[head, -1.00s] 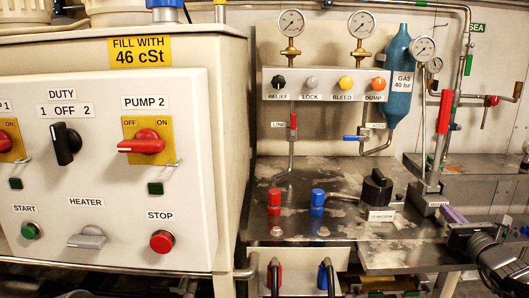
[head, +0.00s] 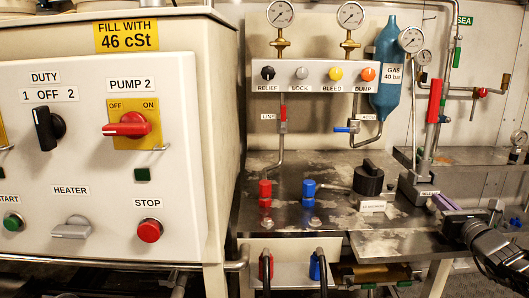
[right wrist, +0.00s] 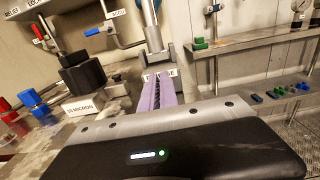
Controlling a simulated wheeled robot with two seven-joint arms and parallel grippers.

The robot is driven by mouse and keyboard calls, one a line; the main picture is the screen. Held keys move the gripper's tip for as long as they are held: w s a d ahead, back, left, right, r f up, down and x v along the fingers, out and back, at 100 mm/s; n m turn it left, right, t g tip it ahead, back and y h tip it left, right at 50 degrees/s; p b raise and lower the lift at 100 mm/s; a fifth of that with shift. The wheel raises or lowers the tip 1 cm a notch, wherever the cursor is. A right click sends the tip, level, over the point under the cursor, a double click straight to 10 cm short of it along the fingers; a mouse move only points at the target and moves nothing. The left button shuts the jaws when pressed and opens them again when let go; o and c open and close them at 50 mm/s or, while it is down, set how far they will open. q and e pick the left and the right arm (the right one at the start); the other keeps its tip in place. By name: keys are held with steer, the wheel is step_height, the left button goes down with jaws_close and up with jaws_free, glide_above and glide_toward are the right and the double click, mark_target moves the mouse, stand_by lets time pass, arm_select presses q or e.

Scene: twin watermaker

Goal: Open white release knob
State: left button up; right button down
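My right gripper (head: 438,199) comes in from the right in the head view, its purple fingers pointing at the grey hand-pump block (head: 414,190). A small white label, partly covered, sits on this block. In the right wrist view my right gripper (right wrist: 159,80) has its two purple fingers close together, with only a thin dark line between them. The label behind the tips (right wrist: 168,73) ends in "SE". I cannot make out a white release knob there; the fingers may hide it. I see nothing held. My left gripper is not in view.
A black knob (head: 368,178) with a "10-micron" label stands left of the pump block. A red pump handle (head: 434,101) rises above it. Red (head: 265,189) and blue (head: 309,190) fittings stand on the bench. A side shelf (right wrist: 250,38) lies to the right.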

steer(key=shift+d+f, duration=0.2)
steer(key=shift+f, duration=0.2)
steer(key=shift+r, duration=0.5)
steer(key=shift+s, duration=0.1)
steer(key=s+b, duration=0.1)
steer(key=s, duration=0.3)
steer(key=shift+s+a+r, duration=0.1)
steer(key=shift+s+a, duration=0.05)
steer(key=shift+s, duration=0.75)
